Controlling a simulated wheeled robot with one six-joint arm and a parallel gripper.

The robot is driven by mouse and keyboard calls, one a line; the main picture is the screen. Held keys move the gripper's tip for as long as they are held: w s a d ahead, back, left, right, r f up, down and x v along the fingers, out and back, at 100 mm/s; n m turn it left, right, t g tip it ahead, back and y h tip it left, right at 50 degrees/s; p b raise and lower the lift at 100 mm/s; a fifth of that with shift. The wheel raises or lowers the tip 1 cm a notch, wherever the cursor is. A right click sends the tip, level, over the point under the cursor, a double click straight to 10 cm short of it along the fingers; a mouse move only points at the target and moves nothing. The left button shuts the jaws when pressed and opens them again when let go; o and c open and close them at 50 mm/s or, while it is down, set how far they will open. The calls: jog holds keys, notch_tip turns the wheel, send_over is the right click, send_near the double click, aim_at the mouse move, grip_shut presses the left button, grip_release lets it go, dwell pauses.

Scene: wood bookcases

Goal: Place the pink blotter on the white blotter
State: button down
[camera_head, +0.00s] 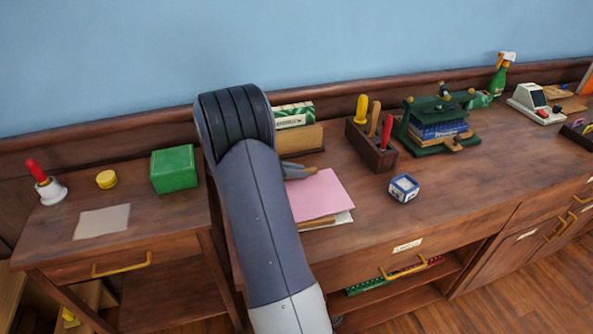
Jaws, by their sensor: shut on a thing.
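The pink blotter (318,196) is a flat pink sheet on the middle of the counter, right of my arm. My gripper (301,172) is partly hidden behind my arm. It is shut on the far edge of the pink blotter. Under the pink blotter's near edge, a brown layer (318,222) and the corner of a white sheet (344,218) show; this sheet looks like the white blotter, mostly covered. I cannot tell whether the pink blotter touches what is below it. A separate pale beige sheet (103,222) lies on the lower left desk.
A blue-and-white cube (403,188) and a wooden tool holder (371,147) stand right of the blotters. A green press (437,130) stands further right. The front right counter is clear.

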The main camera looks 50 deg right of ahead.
jog(key=c, duration=1.5)
grip_release()
jog(key=shift+f, duration=0.15)
jog(key=shift+o, duration=0.2)
jog(key=shift+r, duration=0.35)
jog(key=v, duration=1.2)
jog(key=shift+f, duration=0.2)
jog(key=x, duration=1.2)
jog(key=shift+s, duration=0.1)
jog(key=shift+r, duration=1.85)
